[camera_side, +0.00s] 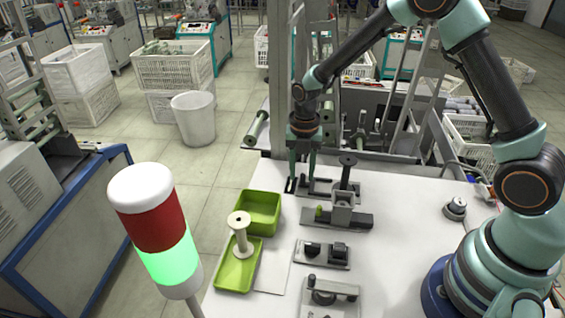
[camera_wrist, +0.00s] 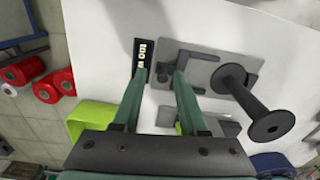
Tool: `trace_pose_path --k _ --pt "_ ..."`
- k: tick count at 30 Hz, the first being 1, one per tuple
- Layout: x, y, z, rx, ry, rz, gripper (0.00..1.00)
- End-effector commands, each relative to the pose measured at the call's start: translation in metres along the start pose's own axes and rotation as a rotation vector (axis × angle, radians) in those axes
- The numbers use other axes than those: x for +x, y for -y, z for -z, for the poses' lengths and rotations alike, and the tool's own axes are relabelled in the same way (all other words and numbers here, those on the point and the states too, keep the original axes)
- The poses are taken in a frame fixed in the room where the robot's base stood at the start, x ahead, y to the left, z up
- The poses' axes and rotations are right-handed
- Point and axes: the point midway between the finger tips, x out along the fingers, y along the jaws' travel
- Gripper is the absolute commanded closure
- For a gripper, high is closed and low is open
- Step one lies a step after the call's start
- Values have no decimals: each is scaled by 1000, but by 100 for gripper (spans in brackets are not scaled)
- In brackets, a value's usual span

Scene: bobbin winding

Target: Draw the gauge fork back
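My gripper (camera_side: 302,184) is low at the far end of the white table, pointing down. Its two green fingers are apart and nothing shows clamped between them. In the wrist view the gripper (camera_wrist: 160,73) has its left fingertip beside a black label with white letters (camera_wrist: 144,58). Its right fingertip is close to a small dark bracket (camera_wrist: 166,72), probably the gauge fork, on a grey plate (camera_wrist: 206,50); contact cannot be told.
Green trays (camera_side: 259,212) stand left, one with a pale spool (camera_side: 240,235). Dark fixtures (camera_side: 322,253) sit toward the front. The signal lamp (camera_side: 168,257) glows green. Right of the fixtures the table is mostly clear.

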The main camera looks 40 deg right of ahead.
Motion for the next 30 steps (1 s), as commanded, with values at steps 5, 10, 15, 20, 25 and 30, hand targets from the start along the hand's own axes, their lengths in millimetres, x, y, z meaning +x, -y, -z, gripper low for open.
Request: trace_pose_path --k 5,10,15,20,25,30 --pt "-1 0 0 1 0 0 57" --pt "-13 0 -1 2 1 -2 57" --pt "-29 0 -1 2 1 -1 57" --pt "-43 0 -1 2 1 -1 57" --pt "-58 0 -1 2 1 -1 57" --pt "-69 1 -1 2 0 0 57"
